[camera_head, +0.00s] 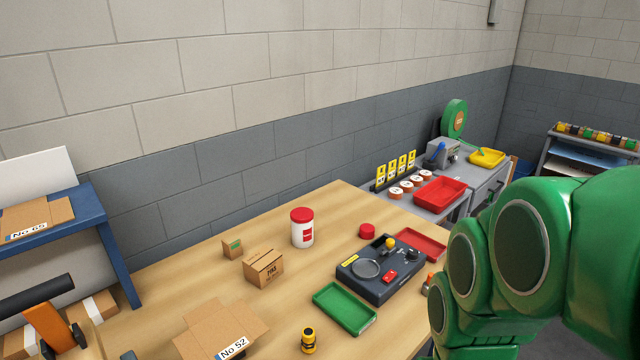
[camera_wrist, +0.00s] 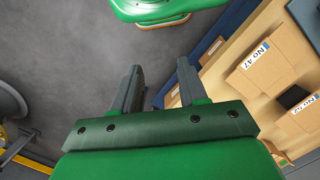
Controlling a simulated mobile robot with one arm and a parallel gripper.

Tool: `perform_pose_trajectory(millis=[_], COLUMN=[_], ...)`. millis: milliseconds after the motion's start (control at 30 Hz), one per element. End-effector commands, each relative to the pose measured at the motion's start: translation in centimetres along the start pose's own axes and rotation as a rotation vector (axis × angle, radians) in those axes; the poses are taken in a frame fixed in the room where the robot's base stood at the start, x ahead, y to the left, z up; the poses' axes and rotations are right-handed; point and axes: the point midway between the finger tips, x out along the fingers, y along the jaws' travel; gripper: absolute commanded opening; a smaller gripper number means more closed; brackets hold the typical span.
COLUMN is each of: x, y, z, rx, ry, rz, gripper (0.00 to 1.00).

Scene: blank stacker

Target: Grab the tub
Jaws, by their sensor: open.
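A white tub (camera_head: 302,232) with a red lid and a red label stands upright on the wooden table (camera_head: 205,270) in the head view, toward its back edge. My green arm fills the right side of that view, and my gripper's fingers do not show there. In the wrist view my gripper (camera_wrist: 158,80) is open and empty, its two dark fingers apart over grey floor beside a shelf. The tub is not in the wrist view.
Small cartons (camera_head: 264,267) stand left of the tub. A red cap (camera_head: 367,230), a dark device (camera_head: 381,280) and a green tray (camera_head: 344,307) lie to its right and front. A yellow-black bottle (camera_head: 308,340) stands near the front.

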Motion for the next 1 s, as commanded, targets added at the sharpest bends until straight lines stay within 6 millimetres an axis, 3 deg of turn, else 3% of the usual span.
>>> perform_pose_trajectory(millis=[200,567,833,1000], x=[0.0,0.0,0.0,-0.2], y=[0.0,0.0,-0.1,-0.5], z=[0.0,0.0,-0.3,-3.8], rx=[0.0,0.0,-0.001,-0.013], ry=[0.0,0.0,0.005,0.063], rz=[0.0,0.0,0.0,-0.004], gripper=[0.46,1.0,1.0,1.0])
